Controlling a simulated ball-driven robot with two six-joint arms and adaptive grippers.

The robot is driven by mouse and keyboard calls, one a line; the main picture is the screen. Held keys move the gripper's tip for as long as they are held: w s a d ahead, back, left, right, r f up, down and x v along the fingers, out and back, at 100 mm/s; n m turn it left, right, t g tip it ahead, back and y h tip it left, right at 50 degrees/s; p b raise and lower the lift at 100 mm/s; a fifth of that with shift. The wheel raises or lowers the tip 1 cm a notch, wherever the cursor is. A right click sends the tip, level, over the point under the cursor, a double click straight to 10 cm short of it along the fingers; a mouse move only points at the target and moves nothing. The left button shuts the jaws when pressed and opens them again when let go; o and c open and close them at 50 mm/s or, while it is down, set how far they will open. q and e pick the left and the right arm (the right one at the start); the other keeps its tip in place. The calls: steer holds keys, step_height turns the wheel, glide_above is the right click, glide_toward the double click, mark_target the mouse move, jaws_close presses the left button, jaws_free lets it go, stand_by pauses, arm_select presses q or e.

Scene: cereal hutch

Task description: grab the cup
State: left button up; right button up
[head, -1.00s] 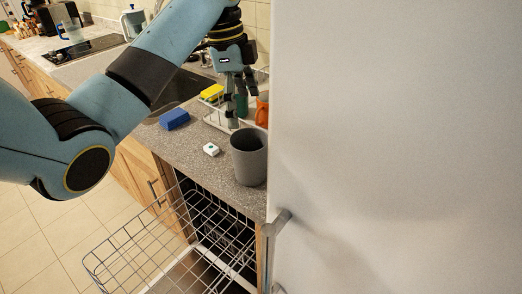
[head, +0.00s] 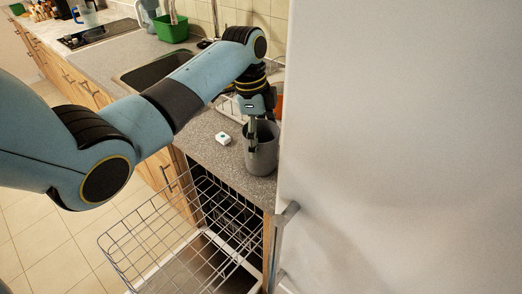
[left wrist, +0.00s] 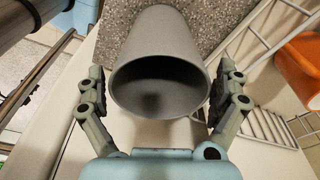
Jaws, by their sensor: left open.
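A grey cup (head: 262,159) stands upright on the speckled counter near its right end. My left gripper (head: 262,125) points down over the cup's rim from above. In the left wrist view the cup (left wrist: 158,50) shows its dark open mouth between the two spread fingers of the left gripper (left wrist: 160,75). The fingers are open, one on each side of the cup's rim; whether either touches it I cannot tell. My right gripper is not in view.
A pulled-out wire dishwasher rack (head: 180,235) is below the counter. The large white panel (head: 400,140) stands close at right.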

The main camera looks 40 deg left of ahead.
arm_select(q)
steer(key=shift+c, duration=0.4)
steer(key=c, duration=1.2)
steer(key=shift+o, duration=0.2)
